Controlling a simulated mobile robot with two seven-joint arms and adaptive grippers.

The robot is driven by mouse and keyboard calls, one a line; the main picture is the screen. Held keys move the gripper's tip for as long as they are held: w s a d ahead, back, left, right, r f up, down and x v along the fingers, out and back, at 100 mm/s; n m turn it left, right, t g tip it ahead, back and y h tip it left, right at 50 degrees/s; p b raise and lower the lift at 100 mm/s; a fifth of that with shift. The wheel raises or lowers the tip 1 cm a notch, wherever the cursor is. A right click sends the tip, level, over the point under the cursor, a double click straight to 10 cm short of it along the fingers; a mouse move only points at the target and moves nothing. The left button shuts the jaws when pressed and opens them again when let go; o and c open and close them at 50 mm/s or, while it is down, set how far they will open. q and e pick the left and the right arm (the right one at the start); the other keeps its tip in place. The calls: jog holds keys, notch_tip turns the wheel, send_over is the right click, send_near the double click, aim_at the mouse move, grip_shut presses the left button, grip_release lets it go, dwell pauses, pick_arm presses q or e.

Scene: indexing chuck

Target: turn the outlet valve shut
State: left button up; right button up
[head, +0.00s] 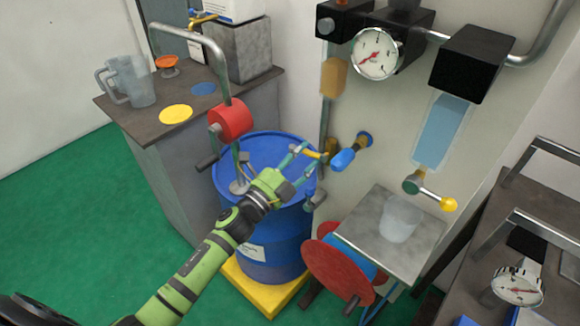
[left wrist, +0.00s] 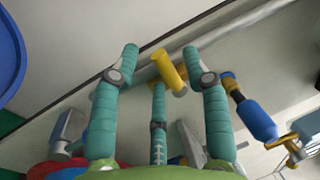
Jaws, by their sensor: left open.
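My left gripper (head: 310,158) is open, its teal fingers reaching over the blue drum toward the wall fittings. In the left wrist view my left gripper (left wrist: 160,55) has a yellow handle (left wrist: 168,72) showing between its spread fingertips. Neither finger clearly touches the handle. The yellow handle (head: 309,153) also shows in the head view, partly hidden by the fingers. Beside it is a blue grip (head: 343,160) on a brass stem by the wall. I cannot tell for certain which is the outlet valve.
A blue drum (head: 290,240) stands below my left arm on a yellow base (head: 262,293). A red reel (head: 338,268) and a small grey table (head: 375,228) with a clear cup (head: 400,218) are to the right. Gauges and black housings line the wall above.

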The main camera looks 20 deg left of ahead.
pick_arm(q)
jog(key=v, duration=1.1)
jog(key=shift+s, duration=0.25)
jog(key=shift+a, duration=0.15)
jog(key=s+a+f+n+g+y, duration=0.2)
jog(key=s+f+n+g, duration=0.15)
jog(key=f, duration=0.85)
jog(key=s+a+f+n+g+y, duration=0.1)
jog(key=s+f+n+g+y, duration=0.3)
jog(key=f, duration=0.7)
jog(key=s+a+f+n+g+y, duration=0.1)
jog(key=s+a+f+n, duration=0.3)
jog(key=f, duration=0.8)
jog(key=s+d+f+n+g, duration=0.1)
jog(key=s+f+n+g, duration=0.1)
jog(key=s+f, duration=0.3)
jog(key=s+d+f+n+g, duration=0.2)
jog(key=s+f, duration=0.4)
jog(key=s, duration=0.8)
jog(key=s+d+f+n+g, duration=0.1)
jog(key=s+f+n+g, duration=0.3)
jog(key=s, duration=0.5)
jog(key=shift+s+d+f+g+y, duration=0.3)
jog(key=shift+d+f+g, duration=0.1)
jog(key=shift+f+g, duration=0.3)
